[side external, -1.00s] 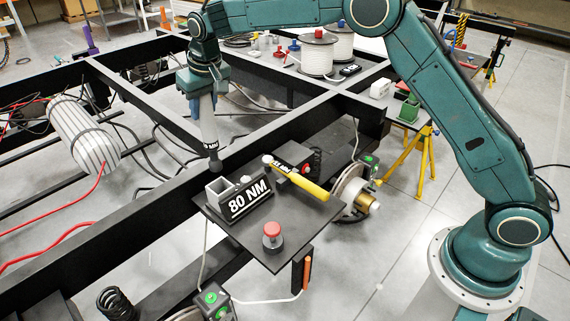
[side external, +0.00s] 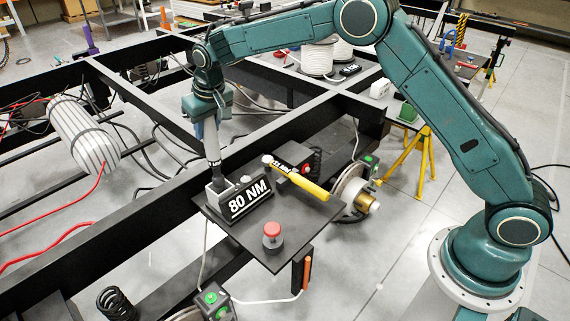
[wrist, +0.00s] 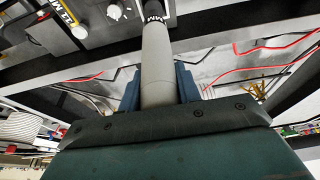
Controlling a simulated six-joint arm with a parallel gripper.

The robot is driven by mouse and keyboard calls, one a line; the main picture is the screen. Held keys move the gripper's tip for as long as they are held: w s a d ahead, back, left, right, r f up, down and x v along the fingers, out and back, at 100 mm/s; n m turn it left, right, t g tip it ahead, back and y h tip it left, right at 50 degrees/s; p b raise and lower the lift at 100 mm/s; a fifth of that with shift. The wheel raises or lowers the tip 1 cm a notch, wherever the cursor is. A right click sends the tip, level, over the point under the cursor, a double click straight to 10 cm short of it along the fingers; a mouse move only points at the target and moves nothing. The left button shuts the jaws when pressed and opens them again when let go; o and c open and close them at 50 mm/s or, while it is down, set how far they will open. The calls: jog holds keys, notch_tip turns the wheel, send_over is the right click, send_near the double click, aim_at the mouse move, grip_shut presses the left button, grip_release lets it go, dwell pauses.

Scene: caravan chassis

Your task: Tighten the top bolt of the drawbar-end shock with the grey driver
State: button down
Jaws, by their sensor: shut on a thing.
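My gripper (side external: 207,108) is shut on the grey driver (side external: 212,142), which points almost straight down. The driver's lower end is at the grey square socket beside the black "80 NM" label (side external: 249,199); how deep it sits cannot be told. In the wrist view the driver (wrist: 156,68) runs up from between the blue fingers (wrist: 157,92), with a dark lettered band near its far end. A black coil spring (side external: 116,303) stands at lower left. I cannot clearly identify the drawbar-end shock or its top bolt.
The dark tray (side external: 275,245) also holds a yellow-handled driver (side external: 308,187) and a red-topped button (side external: 272,231). Black chassis beams (side external: 140,205) run close beside and behind it. A brake hub (side external: 352,195) and green-topped boxes (side external: 212,298) lie near it.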

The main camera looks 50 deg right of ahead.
aim_at(212, 148)
jog(key=shift+f, duration=3.35)
jog(key=c, duration=0.9)
grip_release()
jog(key=shift+c, duration=0.2)
jog(key=shift+o, duration=0.2)
jog(key=shift+f, duration=0.2)
jog(key=v, duration=1.4)
